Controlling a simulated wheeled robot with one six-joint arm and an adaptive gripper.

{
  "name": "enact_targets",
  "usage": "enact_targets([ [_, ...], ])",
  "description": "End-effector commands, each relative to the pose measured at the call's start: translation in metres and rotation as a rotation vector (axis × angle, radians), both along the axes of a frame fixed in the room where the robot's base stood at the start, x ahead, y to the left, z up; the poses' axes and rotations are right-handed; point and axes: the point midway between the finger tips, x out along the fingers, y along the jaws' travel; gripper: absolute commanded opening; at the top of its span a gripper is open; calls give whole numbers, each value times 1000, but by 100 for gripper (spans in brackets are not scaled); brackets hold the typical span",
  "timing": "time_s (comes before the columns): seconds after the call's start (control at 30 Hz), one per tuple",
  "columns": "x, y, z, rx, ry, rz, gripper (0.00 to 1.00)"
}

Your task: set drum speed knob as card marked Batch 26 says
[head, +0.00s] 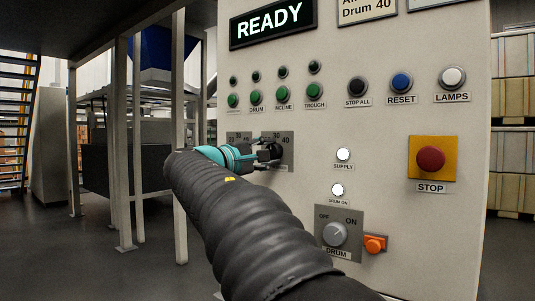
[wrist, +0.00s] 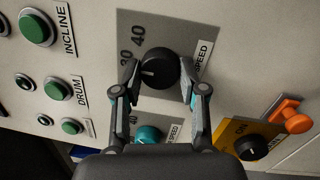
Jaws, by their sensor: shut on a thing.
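The black speed knob (wrist: 158,70) sits on a grey scale plate (wrist: 135,20) with 30 and 40 showing. My gripper (wrist: 160,85) is shut on this knob, one finger on each side. The knob's white pointer mark faces left in the wrist view, toward the scale's side; the exact number is unclear. The label reads SPEED, its other word hidden by a finger. In the head view my gripper (head: 262,153) covers much of the knob and plate (head: 287,143). A card (head: 367,9) reading "Drum 40" is cut off at the top; no Batch 26 wording shows.
A teal knob (wrist: 149,134) on a similar SPEED plate lies close by. Green buttons (head: 256,97) sit above. The display (head: 272,21) reads READY.

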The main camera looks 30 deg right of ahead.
Motion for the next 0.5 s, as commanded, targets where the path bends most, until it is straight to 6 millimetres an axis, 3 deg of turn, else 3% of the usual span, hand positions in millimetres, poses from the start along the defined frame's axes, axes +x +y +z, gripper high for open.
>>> enact_targets([
  [0.03,1,0,0,-1,0,1,49],
  [0.1,1,0,0,-1,0,1,66],
  [0.5,-1,5,0,0,-1,1,67],
])
